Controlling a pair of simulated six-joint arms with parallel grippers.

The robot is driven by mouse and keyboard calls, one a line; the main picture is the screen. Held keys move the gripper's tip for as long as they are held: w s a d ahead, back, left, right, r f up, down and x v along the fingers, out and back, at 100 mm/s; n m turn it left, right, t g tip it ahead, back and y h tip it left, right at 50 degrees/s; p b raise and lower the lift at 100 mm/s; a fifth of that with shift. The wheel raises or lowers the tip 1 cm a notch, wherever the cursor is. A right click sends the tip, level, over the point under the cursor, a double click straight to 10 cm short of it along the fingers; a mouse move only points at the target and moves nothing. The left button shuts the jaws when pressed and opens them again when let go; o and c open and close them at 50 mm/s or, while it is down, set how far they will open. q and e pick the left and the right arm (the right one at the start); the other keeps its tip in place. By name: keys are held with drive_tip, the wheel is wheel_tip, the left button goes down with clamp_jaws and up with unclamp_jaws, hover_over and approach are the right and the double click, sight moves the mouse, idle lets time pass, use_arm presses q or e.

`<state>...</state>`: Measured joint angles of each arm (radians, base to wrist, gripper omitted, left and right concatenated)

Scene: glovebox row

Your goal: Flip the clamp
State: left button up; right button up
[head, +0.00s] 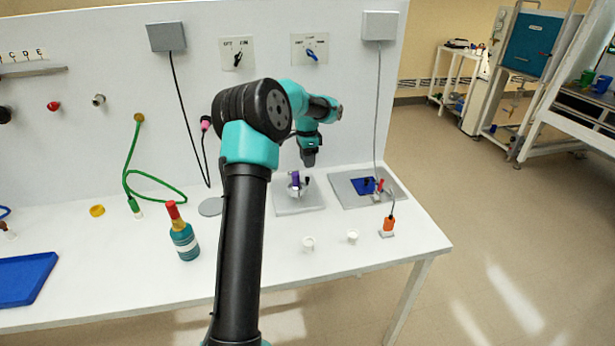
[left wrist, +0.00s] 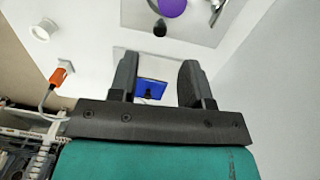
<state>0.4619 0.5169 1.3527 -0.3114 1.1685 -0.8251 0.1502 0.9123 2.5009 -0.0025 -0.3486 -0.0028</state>
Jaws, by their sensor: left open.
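My left gripper (head: 309,160) hangs above the table in the head view, pointing down, over the back of the small grey plate. Its two fingers are apart and empty in the left wrist view (left wrist: 158,78). On the right grey plate (head: 347,190) is a blue pad (head: 363,186) with a small fixture with a red handle (head: 380,185), which looks like the clamp. The blue pad shows between the fingers in the left wrist view (left wrist: 152,89). A purple piece (head: 295,178) stands on the small grey plate (head: 288,208). My right gripper is not in view.
Two white cups (head: 308,243) (head: 352,236) and an orange plug (head: 389,224) are near the table's front right. A bottle (head: 183,238) stands left of my arm. A grey cable hangs down from the wall box (head: 379,26) beside the right plate.

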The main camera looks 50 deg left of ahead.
use_arm(q)
wheel_tip(320, 180, down, 7)
drive_tip(key=shift+d+f, duration=0.1)
drive_tip(key=shift+d, duration=0.05)
idle(0.4)
clamp_jaws()
